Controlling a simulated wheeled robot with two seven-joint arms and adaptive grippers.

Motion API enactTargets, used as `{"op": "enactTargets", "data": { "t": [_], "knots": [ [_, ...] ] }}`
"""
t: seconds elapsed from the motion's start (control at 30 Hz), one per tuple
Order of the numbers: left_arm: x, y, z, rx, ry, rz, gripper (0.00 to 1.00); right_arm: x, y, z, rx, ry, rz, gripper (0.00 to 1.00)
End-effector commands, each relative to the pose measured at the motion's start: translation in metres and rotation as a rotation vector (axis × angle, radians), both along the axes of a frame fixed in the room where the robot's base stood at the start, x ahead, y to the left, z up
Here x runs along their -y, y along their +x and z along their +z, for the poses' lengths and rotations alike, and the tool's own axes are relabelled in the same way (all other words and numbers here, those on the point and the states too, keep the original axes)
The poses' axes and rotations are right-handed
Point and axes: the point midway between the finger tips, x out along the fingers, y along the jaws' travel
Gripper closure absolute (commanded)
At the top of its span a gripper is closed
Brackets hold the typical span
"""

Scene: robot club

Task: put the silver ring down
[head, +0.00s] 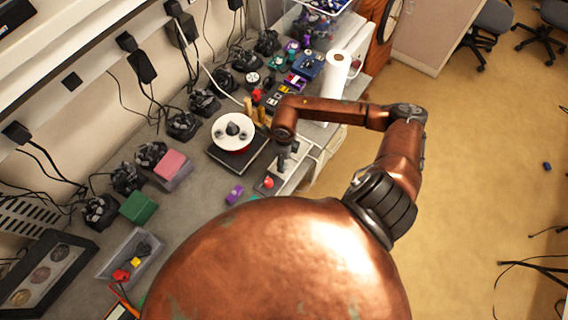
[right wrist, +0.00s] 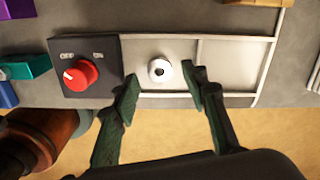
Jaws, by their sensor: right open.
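The silver ring (right wrist: 160,70) lies flat in the left part of a shallow grey tray (right wrist: 236,40), its round dark hole facing up, in the right wrist view. My right gripper (right wrist: 160,79) is open, with one dark green fingertip on each side of the ring. Gaps show between the fingertips and the ring. In the head view my right gripper (head: 284,158) points down over the tray (head: 301,168), and I cannot make out the ring there. My left gripper is not in view.
A dark switch box with a red knob (right wrist: 80,75) stands close left of the ring. A white disc-shaped item (head: 232,132) on a dark base, a purple block (head: 235,194) and a paper roll (head: 336,75) stand on the bench. The bench edge is close to the tray.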

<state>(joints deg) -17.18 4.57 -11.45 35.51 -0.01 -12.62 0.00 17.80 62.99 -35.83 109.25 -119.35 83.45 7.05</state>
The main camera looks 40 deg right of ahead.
Motion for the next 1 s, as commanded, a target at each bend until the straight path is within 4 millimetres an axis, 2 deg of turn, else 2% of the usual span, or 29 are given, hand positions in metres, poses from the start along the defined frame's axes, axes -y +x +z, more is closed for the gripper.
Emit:
{"op": "enactTargets", "data": {
  "t": [0.3, 0.5, 0.67, 1.0],
  "knots": [
    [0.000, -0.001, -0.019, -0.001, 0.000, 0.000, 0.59, 0.001, 0.001, 0.066, 0.004, -0.003, 0.001, 0.59],
    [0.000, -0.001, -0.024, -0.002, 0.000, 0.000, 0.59, 0.000, 0.001, 0.092, 0.001, 0.000, 0.000, 0.59],
    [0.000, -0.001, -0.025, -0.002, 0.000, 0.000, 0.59, 0.000, 0.000, 0.100, 0.001, -0.001, 0.000, 0.59],
    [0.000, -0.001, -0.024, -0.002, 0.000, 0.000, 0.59, 0.000, 0.000, 0.101, -0.001, -0.001, 0.000, 0.59]
  ]
}}
